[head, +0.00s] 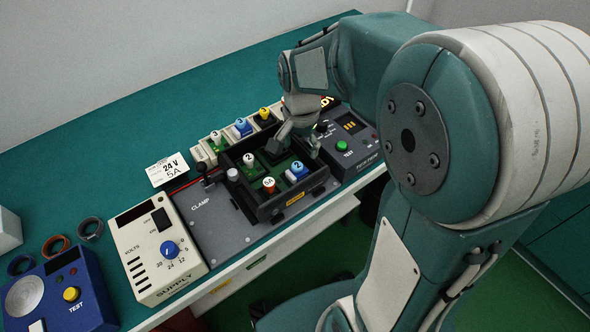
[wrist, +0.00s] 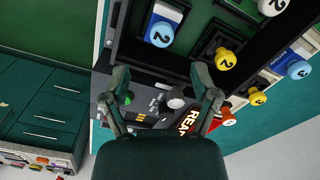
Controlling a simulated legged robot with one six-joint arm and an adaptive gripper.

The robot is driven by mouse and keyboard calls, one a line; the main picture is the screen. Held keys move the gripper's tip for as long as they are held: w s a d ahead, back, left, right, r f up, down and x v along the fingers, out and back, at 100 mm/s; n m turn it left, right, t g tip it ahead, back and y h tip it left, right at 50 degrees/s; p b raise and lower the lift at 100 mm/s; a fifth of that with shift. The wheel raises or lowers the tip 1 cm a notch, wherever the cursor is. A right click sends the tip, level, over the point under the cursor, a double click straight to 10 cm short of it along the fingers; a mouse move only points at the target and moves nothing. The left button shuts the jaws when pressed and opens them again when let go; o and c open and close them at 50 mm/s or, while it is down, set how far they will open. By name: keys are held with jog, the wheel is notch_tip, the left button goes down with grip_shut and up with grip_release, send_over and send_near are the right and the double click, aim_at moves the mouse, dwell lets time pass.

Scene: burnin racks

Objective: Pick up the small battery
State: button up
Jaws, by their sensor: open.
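A white block with a blue cap marked 2 (head: 297,170) stands in the right of the black tray; a similar block shows at the top of the wrist view (wrist: 163,24). My gripper (head: 293,142) is over the back right of the tray. In the wrist view my gripper (wrist: 163,88) is open, its fingers apart with nothing held between them.
The black tray (head: 264,215) lies on the grey clamp plate (head: 208,229). Capped parts, including a yellow one (head: 264,114), stand behind it. A tester (head: 352,143) is on the right; a cream supply box (head: 150,253) is on the left. The teal bench is clear behind.

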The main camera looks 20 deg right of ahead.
aim_at(297, 165)
jog(key=f, duration=0.4)
jog(key=a+f, duration=0.1)
jog(key=f, duration=0.1)
jog(key=shift+s, duration=0.2)
grip_shut()
